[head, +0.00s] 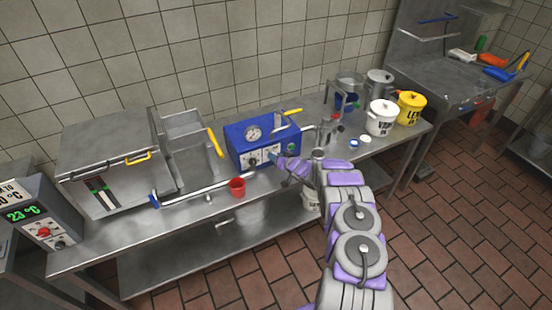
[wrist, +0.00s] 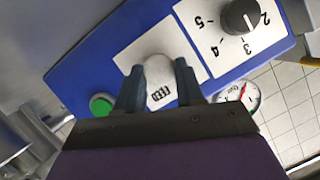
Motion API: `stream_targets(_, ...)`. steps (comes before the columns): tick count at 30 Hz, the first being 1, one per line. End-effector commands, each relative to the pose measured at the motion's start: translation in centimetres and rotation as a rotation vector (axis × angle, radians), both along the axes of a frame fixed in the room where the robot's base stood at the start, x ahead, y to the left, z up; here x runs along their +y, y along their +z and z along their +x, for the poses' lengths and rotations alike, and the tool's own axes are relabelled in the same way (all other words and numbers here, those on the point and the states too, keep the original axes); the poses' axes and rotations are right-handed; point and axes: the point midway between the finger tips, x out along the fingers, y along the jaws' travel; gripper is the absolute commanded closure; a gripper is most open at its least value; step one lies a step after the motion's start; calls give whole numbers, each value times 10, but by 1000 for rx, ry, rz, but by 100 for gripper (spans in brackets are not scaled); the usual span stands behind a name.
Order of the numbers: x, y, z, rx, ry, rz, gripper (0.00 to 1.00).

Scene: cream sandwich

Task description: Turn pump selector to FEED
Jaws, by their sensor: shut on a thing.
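The blue pump box (head: 288,133) stands on the steel bench in the head view, and its blue face (wrist: 85,62) fills much of the wrist view. The pump selector (wrist: 158,68) is a pale rounded knob on a white plate. A FEED label (wrist: 160,94) shows beside it, between my fingers. My gripper (wrist: 158,85) is shut on the selector, one dark finger on each side. In the head view my gripper (head: 272,158) is at the front of the box. The selector's pointer direction cannot be made out.
A black numbered dial (wrist: 240,15), a green button (wrist: 100,104) and a pressure gauge (wrist: 240,95) lie close to the selector. A red cup (head: 237,187) and a long metal tube (head: 205,190) are on the bench left of my arm. White (head: 381,118) and yellow (head: 410,108) tubs stand right.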

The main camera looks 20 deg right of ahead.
Motion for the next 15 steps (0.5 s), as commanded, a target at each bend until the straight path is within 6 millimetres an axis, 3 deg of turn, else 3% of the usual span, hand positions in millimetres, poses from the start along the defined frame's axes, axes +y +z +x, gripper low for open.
stream_targets(8,-3,2,0,-2,-6,1,93)
stream_targets(9,-3,2,0,-3,-6,0,62)
stream_targets(15,-2,1,0,-1,-4,0,42)
